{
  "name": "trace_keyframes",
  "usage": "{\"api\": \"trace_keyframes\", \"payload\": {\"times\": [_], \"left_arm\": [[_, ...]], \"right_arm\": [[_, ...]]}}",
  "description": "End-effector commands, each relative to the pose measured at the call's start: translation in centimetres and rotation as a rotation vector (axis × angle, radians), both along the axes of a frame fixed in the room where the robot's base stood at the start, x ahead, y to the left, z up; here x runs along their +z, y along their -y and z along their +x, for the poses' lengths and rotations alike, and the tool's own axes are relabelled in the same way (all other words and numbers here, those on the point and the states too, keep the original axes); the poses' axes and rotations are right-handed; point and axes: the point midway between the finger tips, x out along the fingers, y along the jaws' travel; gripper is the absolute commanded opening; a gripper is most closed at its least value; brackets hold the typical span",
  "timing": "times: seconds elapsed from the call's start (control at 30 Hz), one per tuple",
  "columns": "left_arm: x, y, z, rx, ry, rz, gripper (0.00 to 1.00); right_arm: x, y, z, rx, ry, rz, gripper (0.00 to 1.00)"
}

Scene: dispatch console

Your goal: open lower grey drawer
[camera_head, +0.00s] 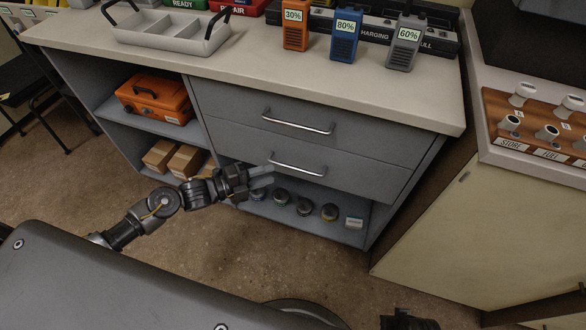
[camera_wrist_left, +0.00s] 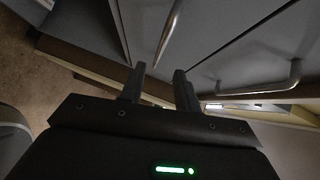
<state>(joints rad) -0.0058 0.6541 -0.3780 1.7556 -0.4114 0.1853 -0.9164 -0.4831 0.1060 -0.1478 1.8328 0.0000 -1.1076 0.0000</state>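The lower grey drawer (camera_head: 350,176) is closed, under the closed upper drawer (camera_head: 365,140). Its silver bar handle (camera_head: 300,171) shows in the head view and also in the left wrist view (camera_wrist_left: 171,32). My left gripper (camera_head: 268,176) is at the left end of this handle, just below it in the head view. In the left wrist view its two fingers (camera_wrist_left: 159,75) are apart, with the handle's near end appearing between the tips. I cannot tell whether they touch it. A dark part at the bottom edge looks like my right gripper (camera_head: 408,321), mostly cut off.
The upper handle (camera_head: 298,121) is above. An open shelf below the drawers holds several round items (camera_head: 304,206) and a small box (camera_head: 354,222). Left shelves hold an orange case (camera_head: 155,97) and cardboard boxes (camera_head: 185,161). A beige cabinet (camera_head: 470,235) stands right; floor in front is clear.

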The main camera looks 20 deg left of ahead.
Motion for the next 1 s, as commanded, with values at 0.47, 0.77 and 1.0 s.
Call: {"api": "trace_keyframes", "payload": {"times": [0.47,0.77,1.0], "left_arm": [[-1.2,6.1,5.2,0.002,-0.001,-0.003,0.32],[-1.3,6.9,5.9,0.000,-0.002,-0.002,0.32],[-1.3,6.9,5.9,0.000,-0.002,-0.002,0.20]], "right_arm": [[0.2,-0.1,0.1,0.000,0.004,0.002,0.36],[0.3,-0.1,0.1,0.000,0.003,0.001,0.36],[0.3,-0.1,0.1,0.000,0.003,0.001,0.36]]}}
